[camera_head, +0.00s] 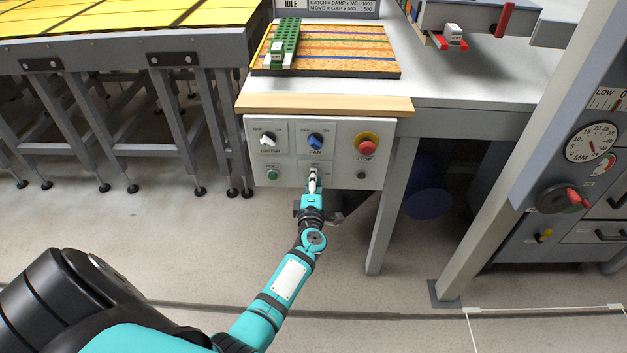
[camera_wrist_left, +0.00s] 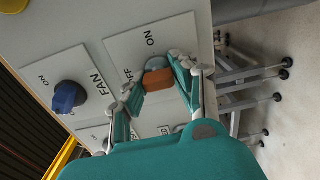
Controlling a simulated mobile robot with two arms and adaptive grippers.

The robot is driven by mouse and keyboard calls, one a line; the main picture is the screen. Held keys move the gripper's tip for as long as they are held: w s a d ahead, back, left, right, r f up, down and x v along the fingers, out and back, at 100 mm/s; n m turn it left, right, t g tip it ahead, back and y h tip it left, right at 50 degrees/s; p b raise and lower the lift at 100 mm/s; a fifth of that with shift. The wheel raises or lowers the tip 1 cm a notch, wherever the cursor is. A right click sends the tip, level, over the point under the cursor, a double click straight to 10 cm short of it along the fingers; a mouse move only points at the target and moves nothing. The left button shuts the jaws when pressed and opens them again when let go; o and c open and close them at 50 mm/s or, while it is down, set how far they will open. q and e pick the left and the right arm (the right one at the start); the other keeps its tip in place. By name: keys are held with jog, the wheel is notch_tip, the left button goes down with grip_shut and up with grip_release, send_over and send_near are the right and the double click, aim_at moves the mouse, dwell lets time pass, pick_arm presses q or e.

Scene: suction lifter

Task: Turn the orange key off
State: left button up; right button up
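The orange key (camera_wrist_left: 158,80) sits in its round switch on the control panel, between the OFF and ON labels in the left wrist view. The two finger pads of my left gripper (camera_wrist_left: 157,86) lie on either side of it, and the key appears to span the gap between them. In the head view my left gripper (camera_head: 314,180) reaches up to the panel's lower middle and covers the key. I cannot tell exactly which label the key points to. My right gripper is out of view.
The panel (camera_head: 296,133) also carries a white clutch knob (camera_head: 268,139), a blue fan knob (camera_head: 316,141), a red stop button (camera_head: 366,147) and a green button (camera_head: 272,174). A wooden ledge (camera_head: 325,104) juts out above. A table leg (camera_head: 392,205) stands right of my gripper.

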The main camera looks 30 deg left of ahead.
pick_arm(q)
jog(key=o, duration=0.5)
jog(key=v, duration=1.2)
jog(key=shift+f, duration=0.1)
